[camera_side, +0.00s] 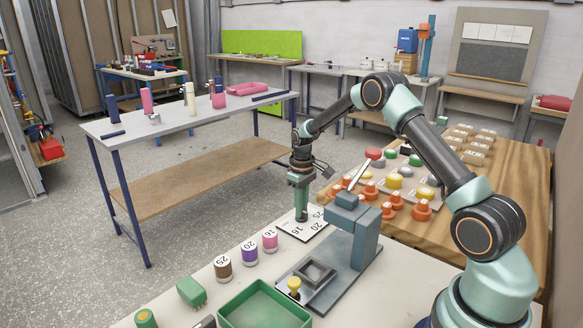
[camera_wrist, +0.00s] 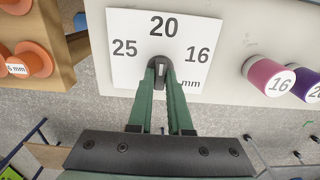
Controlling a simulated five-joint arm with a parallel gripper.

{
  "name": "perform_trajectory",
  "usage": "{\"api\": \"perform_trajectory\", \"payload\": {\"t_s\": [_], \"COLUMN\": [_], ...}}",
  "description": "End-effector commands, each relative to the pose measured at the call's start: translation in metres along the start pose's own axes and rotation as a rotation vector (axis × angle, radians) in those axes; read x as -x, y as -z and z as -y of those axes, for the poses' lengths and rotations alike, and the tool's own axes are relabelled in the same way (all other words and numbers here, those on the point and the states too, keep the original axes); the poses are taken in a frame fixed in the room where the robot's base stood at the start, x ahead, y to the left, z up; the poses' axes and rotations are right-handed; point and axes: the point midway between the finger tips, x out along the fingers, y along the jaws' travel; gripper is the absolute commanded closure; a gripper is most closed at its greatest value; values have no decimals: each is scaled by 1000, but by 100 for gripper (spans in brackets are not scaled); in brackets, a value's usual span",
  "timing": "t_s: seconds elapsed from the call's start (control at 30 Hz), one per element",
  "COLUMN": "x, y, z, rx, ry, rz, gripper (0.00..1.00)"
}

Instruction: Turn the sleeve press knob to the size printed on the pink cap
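The pink cap (camera_side: 270,240), printed 16, stands at the right end of a row of caps; it also shows at the right of the wrist view (camera_wrist: 263,76). The white dial plate (camera_side: 290,227) lies beside the blue-grey sleeve press (camera_side: 352,240). In the wrist view, the plate (camera_wrist: 124,73) reads 25 at left, 20 at top and 16 at right, with "mm". The small dark knob (camera_wrist: 160,59) is at its middle and appears to point towards 20. My gripper (camera_wrist: 160,74) points down with its green fingers close on both sides of the knob. The side view hides the knob behind the gripper (camera_side: 301,217).
A purple cap (camera_side: 249,254) printed 20 and a brown cap (camera_side: 222,268) printed 25 stand nearby. A green tray (camera_side: 262,312) is at the front. A wooden table (camera_side: 510,190) with orange and other coloured parts lies behind the press.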

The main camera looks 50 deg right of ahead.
Motion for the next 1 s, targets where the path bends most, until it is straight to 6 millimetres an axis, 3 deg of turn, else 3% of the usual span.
{"api": "perform_trajectory", "payload": {"t_s": [0.47, 1.0], "x": [1, 1], "y": [0, 0], "z": [0, -1], "rx": [-112, -592], "ry": [0, 0], "rz": [0, 0], "gripper": [100, 100]}}
